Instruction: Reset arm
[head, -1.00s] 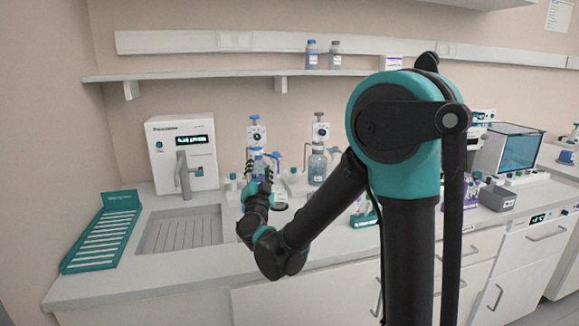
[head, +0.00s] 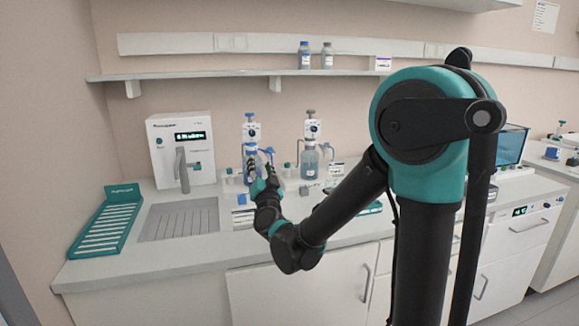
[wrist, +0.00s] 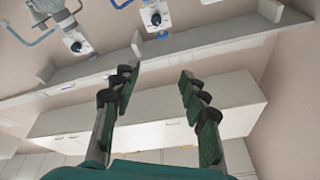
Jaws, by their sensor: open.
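My gripper (head: 256,167) is at the end of my dark arm, in front of the blue-topped dispenser bottle (head: 250,150) in the head view. In the wrist view my gripper (wrist: 157,90) shows its two green-padded fingers spread wide apart, with nothing between them.
A grey-topped dispenser bottle (head: 309,160) stands right of my gripper. A water unit (head: 182,145), a sink (head: 180,222) and a teal rack (head: 106,225) are to the left. Bottles (head: 304,57) stand on the wall shelf (head: 220,74). Open floor lies at lower right.

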